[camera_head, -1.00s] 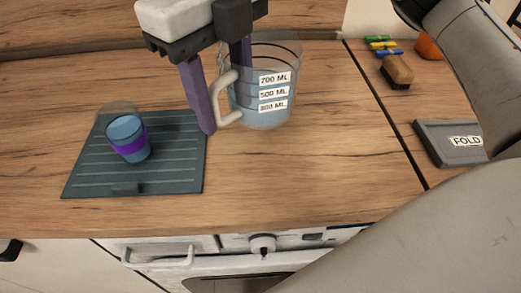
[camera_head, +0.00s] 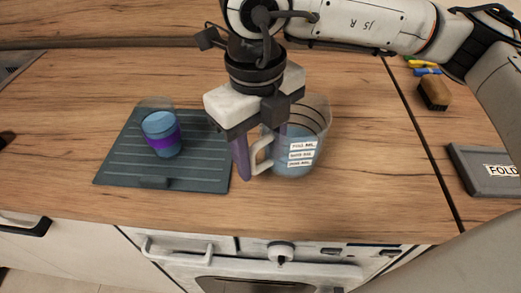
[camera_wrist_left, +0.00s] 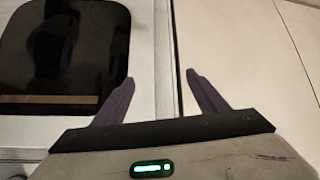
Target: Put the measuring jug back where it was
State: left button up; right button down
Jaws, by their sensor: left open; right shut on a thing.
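The measuring jug (camera_head: 313,137) is clear, with a pale handle, white volume labels and bluish liquid inside. It is upright, right of the dark ribbed mat (camera_head: 120,170) in the head view. My right gripper (camera_head: 261,160) points down and is shut on the jug at its handle side; one finger is partly hidden behind the jug. I cannot tell whether the jug's base touches the worktop. A clear cup with blue liquid and a purple band (camera_head: 162,135) stands on the mat. My left gripper (camera_wrist_left: 160,76) is open and empty in the left wrist view, facing pale cabinet fronts.
The wooden worktop (camera_head: 380,190) is clear right of the jug, up to a dark seam. Beyond the seam are a brown brush-like block (camera_head: 433,93), coloured pens (camera_head: 427,71) and a grey panel marked FOLD (camera_head: 483,168). An oven front (camera_head: 270,275) lies below the worktop edge.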

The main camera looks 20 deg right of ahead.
jog(key=shift+f+b, duration=0.2)
jog(key=shift+b, duration=0.1)
jog(key=c, duration=0.9)
grip_release()
jog(key=shift+r, duration=0.1)
jog(key=r, duration=1.2)
jog(key=shift+s+a+r+p, duration=0.1)
jog(key=shift+a+r+p, duration=0.05)
jog(key=shift+a+p, duration=0.15)
